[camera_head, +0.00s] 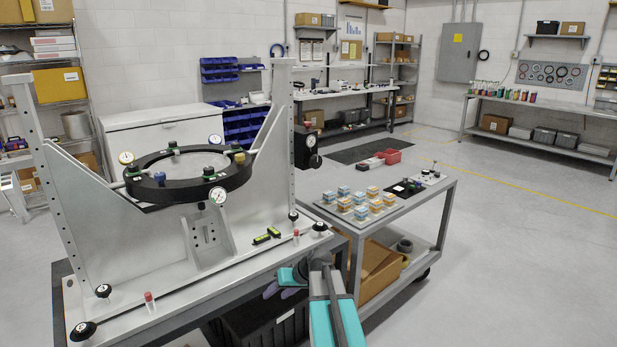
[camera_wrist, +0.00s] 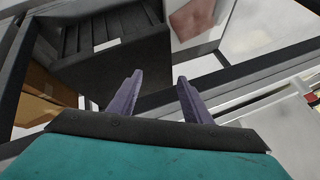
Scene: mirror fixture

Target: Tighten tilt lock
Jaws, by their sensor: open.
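The mirror fixture has a black ring (camera_head: 188,178) held between two grey metal uprights. White dial gauges (camera_head: 218,196) and small blue and yellow knobs (camera_head: 238,157) sit around the ring. Several black knobs (camera_head: 103,291) stand along the base plate. I cannot tell which part is the tilt lock. My gripper (camera_head: 283,284) is low at the front edge of the fixture bench, apart from the ring. In the wrist view its purple fingers (camera_wrist: 158,86) are spread, with nothing between them.
A grey cart (camera_head: 424,200) at the right carries a tray of small blue and orange blocks. A cardboard box (camera_head: 381,270) is on its lower shelf. A black crate (camera_wrist: 115,60) lies below my gripper. A yellow-green level (camera_head: 267,236) rests on the base plate. Open floor lies right.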

